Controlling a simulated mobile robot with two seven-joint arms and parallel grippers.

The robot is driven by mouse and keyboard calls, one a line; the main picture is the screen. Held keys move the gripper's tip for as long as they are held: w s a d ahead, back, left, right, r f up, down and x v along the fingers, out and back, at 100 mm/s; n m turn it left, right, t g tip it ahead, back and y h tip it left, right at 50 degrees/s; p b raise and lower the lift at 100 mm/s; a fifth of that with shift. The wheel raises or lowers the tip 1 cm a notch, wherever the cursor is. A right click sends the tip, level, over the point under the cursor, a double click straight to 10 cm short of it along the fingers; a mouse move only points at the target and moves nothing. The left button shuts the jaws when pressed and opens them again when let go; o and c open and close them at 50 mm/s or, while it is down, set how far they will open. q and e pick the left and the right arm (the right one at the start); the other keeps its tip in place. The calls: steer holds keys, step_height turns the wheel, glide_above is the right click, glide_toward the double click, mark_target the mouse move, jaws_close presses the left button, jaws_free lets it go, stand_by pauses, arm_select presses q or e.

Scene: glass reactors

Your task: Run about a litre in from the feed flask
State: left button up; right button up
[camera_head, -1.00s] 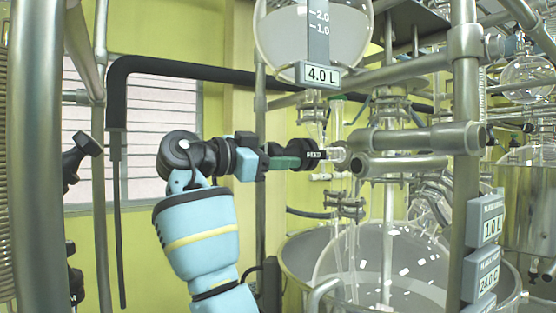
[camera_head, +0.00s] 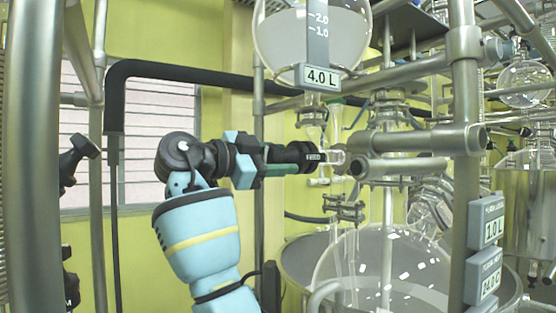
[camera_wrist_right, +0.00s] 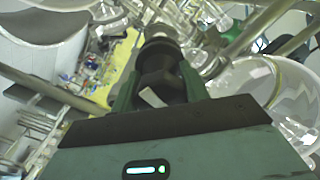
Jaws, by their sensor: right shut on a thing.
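The round glass feed flask (camera_head: 311,35) hangs at the top, partly filled with clear liquid; the tag under it (camera_head: 322,77) reads 4.0 L. Below it, my right gripper (camera_head: 295,157) reaches in from the left and is shut on the black feed valve knob (camera_head: 314,157), whose label seems to read FEED. In the right wrist view both fingers (camera_wrist_right: 160,85) flank the dark knob (camera_wrist_right: 160,52). The large glass reactor vessel (camera_head: 380,265) is below; a grey display (camera_head: 491,219) reads 1.0 L. My left gripper is not in view.
A second display (camera_head: 487,275) reads about 24.0 C. Steel posts and crossbars (camera_head: 466,120) frame the glassware closely on the right. A black hose (camera_head: 190,69) runs behind my arm.

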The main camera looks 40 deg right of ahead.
mark_target(265, 159)
steer(key=o, duration=1)
steer(key=b+v, duration=0.1)
steer(key=v, duration=0.5)
steer(key=shift+w+a, duration=0.15)
steer(key=shift+a, duration=0.2)
steer(key=shift+w+a, duration=0.1)
steer(key=shift+a, duration=0.45)
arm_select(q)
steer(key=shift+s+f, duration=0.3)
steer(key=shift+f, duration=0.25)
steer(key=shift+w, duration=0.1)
